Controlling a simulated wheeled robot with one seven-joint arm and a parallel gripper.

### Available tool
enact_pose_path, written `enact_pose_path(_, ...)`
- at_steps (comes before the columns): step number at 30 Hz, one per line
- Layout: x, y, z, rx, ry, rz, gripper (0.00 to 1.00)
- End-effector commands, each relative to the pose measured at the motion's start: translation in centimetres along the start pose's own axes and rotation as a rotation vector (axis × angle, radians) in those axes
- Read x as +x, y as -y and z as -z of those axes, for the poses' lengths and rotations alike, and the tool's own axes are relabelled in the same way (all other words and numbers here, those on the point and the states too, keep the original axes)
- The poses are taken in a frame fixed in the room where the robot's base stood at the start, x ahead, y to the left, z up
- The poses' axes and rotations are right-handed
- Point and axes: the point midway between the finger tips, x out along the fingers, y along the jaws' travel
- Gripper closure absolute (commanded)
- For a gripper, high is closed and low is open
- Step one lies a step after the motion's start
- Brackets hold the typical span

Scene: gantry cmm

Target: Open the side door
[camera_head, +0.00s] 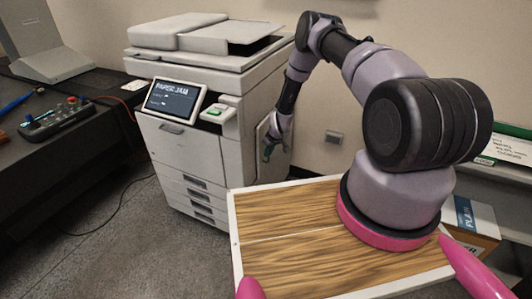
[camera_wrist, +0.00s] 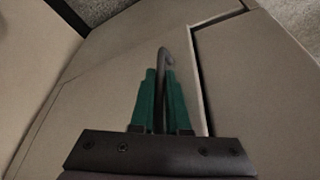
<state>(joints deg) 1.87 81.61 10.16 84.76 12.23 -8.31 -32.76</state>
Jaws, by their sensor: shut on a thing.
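The side door (camera_head: 262,132) is a pale panel on the right side of the printer (camera_head: 200,100). In the wrist view the door (camera_wrist: 110,75) fills the middle, with a dark gap along its right edge. A thin dark curved handle (camera_wrist: 164,54) stands out from it. My gripper (camera_head: 268,152) is beside the door in the head view. In the wrist view its green fingers (camera_wrist: 161,85) are shut on the handle, whose curved end shows past the fingertips. The lower part of the handle is between the fingers. How far the door stands open is hard to tell.
The printer's screen (camera_head: 172,101) reads "PAPER JAM". A wood-topped table (camera_head: 285,215) with a white edge is in front, below my arm. A dark workbench (camera_head: 60,125) stands at left and a box (camera_head: 472,225) at right. Grey floor (camera_head: 130,240) is open in front of the printer.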

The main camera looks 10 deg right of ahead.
Motion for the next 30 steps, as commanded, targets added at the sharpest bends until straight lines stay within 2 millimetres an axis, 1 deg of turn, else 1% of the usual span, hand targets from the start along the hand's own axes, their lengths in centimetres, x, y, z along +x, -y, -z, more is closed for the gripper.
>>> enact_pose_path(5,-1.0,-2.5,-2.5,-0.063,0.001,0.029,1.0)
enact_pose_path(8,-1.7,-4.6,-4.3,-0.12,0.0,0.053,1.0)
enact_pose_path(14,-3.2,-9.8,-8.1,-0.262,-0.003,0.111,1.0)
enact_pose_path(17,-3.9,-12.6,-9.7,-0.336,-0.005,0.142,1.0)
enact_pose_path(18,-4.1,-13.9,-10.3,-0.365,-0.005,0.154,1.0)
enact_pose_path(21,-4.6,-16.7,-11.5,-0.429,-0.006,0.18,1.0)
enact_pose_path(24,-5.0,-19.4,-12.5,-0.427,-0.005,0.178,1.0)
enact_pose_path(30,-5.4,-24.7,-13.7,-0.426,-0.004,0.177,1.0)
